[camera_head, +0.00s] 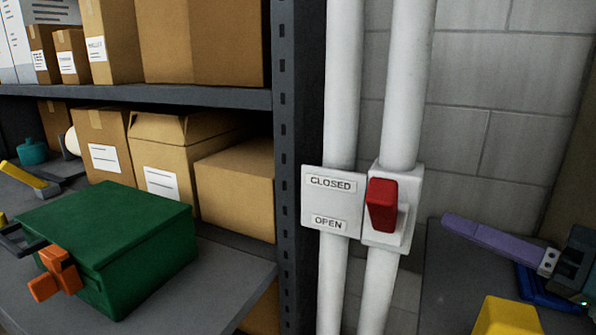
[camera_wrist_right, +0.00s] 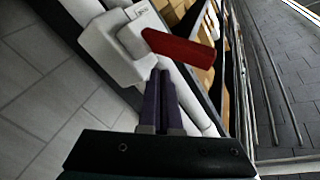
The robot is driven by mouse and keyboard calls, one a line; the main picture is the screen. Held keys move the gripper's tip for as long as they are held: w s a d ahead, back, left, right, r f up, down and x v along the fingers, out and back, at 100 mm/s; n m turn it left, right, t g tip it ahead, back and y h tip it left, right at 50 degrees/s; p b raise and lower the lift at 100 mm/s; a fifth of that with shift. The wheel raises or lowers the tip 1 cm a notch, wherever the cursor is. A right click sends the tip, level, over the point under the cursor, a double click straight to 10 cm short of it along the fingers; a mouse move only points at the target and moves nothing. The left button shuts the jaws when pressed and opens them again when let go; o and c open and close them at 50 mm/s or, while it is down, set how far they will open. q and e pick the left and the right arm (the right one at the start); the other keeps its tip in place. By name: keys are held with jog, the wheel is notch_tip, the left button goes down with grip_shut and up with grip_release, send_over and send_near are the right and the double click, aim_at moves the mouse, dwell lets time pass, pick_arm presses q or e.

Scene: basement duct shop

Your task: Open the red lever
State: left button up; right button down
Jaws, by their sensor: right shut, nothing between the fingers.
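The red lever (camera_head: 382,205) sits on a white housing (camera_head: 386,243) on a white vertical pipe. It sticks out toward me, its upper end level with the word CLOSED on the white label plate (camera_head: 345,205) beside it; OPEN is lower down. My right gripper (camera_head: 447,220) has purple fingers, shut together and empty, to the right of the lever and apart from it in the head view. In the right wrist view the red lever (camera_wrist_right: 180,48) shows just beyond the shut fingertips (camera_wrist_right: 160,74); I cannot tell the exact gap. My left gripper is not in view.
A grey shelf post (camera_head: 285,150) stands left of the pipes, with cardboard boxes (camera_head: 175,160) on the shelves. A green box (camera_head: 120,235) with an orange latch lies at lower left. A grey block wall (camera_head: 500,130) is behind the pipes. A yellow object (camera_head: 507,317) is at the bottom right.

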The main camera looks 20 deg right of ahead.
aim_at(384, 210)
notch_tip(384, 210, up, 6)
jog(key=s+d+t+y, duration=0.1)
jog(key=s+y, duration=0.1)
jog(key=y, duration=0.2)
jog(key=shift+d+f+n, duration=0.15)
jog(key=shift+f+n, duration=0.1)
jog(key=shift+n, duration=0.15)
jog(key=p+x, duration=0.2)
jog(key=x, duration=0.8)
jog(key=s+a+f, duration=0.2)
jog(key=shift+a+f, duration=0.15)
jog(key=shift+f, duration=0.25)
jog(key=shift+f, duration=0.1)
